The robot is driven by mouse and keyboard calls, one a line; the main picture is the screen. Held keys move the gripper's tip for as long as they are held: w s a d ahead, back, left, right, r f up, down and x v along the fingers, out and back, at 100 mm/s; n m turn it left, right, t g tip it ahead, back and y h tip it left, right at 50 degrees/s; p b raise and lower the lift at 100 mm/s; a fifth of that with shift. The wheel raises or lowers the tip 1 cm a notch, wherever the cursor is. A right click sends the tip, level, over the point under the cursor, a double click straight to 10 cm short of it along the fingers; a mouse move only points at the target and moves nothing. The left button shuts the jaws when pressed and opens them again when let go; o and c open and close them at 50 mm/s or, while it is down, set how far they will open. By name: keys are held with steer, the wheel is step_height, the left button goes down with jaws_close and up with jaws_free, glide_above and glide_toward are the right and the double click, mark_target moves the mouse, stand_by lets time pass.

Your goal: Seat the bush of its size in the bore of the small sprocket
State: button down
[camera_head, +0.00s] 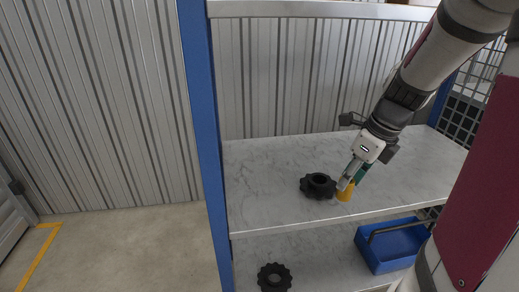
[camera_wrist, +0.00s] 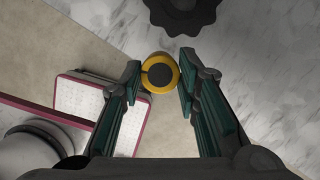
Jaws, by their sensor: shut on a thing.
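A yellow bush (camera_wrist: 160,58) with a dark centre sits between my fingertips in the wrist view. My gripper (camera_wrist: 158,78) is shut on it. In the head view the yellow bush (camera_head: 345,194) shows below the fingertips of my gripper (camera_head: 351,180), just right of a black toothed sprocket (camera_head: 308,188). That sprocket lies flat on the upper shelf, with its bore facing up. Part of a sprocket (camera_wrist: 182,14) also shows at the top of the wrist view, apart from the bush. A second black sprocket (camera_head: 274,267) lies on the lower shelf. I cannot tell which sprocket is the small one.
The upper marble shelf (camera_head: 265,180) is clear left of the sprocket and behind it. A blue post (camera_head: 203,130) bounds it on the left. A blue crate (camera_head: 385,263) stands on the lower shelf at right. A mesh panel (camera_head: 485,85) is at the far right.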

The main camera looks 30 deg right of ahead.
steer(key=w+f+b, duration=0.1)
steer(key=w, duration=0.2)
steer(key=w+f+b, duration=0.1)
steer(key=w+f, duration=0.1)
steer(key=w, duration=0.1)
steer(key=w+f+b, duration=0.1)
steer(key=w+b, duration=0.1)
steer(key=w, duration=0.1)
steer(key=shift+w+f, duration=0.1)
steer(key=shift+f, duration=0.3)
steer(key=c, duration=1.2)
jaws_free()
steer(key=shift+d+r, duration=0.1)
steer(key=shift+r, duration=0.1)
